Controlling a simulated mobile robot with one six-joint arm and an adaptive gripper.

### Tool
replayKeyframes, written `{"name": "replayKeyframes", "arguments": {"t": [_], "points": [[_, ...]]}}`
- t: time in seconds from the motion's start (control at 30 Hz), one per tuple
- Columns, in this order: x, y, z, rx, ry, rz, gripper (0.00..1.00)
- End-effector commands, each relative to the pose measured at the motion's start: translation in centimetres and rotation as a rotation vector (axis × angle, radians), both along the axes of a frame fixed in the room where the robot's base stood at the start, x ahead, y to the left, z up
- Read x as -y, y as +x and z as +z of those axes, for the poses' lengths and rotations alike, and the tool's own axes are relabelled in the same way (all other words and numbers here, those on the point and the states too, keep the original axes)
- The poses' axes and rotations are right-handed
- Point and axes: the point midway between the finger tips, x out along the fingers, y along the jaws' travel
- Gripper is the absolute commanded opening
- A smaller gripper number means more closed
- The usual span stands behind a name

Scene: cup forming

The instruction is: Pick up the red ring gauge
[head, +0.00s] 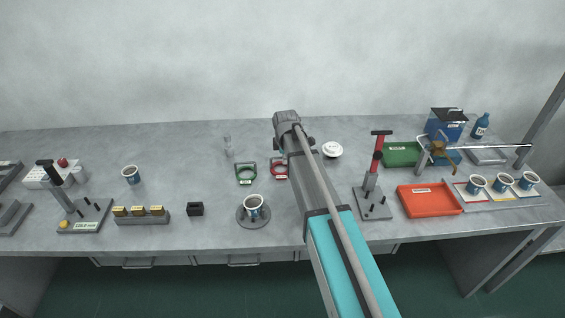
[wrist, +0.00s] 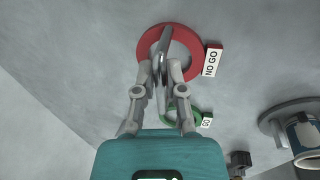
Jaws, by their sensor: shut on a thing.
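The red ring gauge (wrist: 193,40), with a white "NO GO" tag, is at the top of the wrist view. In the head view the red ring gauge (head: 280,176) is partly hidden by my arm. My gripper (wrist: 163,52) is shut on the near left part of its band. The ring looks much larger than the green one in the wrist view, but I cannot tell how far it is off the table. In the head view my gripper's fingers are hidden behind the arm.
The green ring gauge (head: 245,181) lies just left of the red one. A cup on a round base (head: 254,222) stands in front. A white dish (head: 332,150) and a red-handled press (head: 373,190) stand to the right. A clear small bottle (head: 228,147) is behind left.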

Motion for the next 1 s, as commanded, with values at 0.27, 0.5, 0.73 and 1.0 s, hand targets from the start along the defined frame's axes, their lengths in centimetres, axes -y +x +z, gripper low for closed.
{"name": "replayKeyframes", "arguments": {"t": [0.27,0.5,0.73,1.0], "points": [[0.0,0.0,0.7,0.000,0.000,0.000,0.00],[0.0,0.0,2.4,0.000,0.000,0.000,0.00],[0.1,-1.3,4.9,0.000,0.000,0.000,0.00],[0.4,-3.9,8.1,0.000,0.000,0.000,0.00]]}}
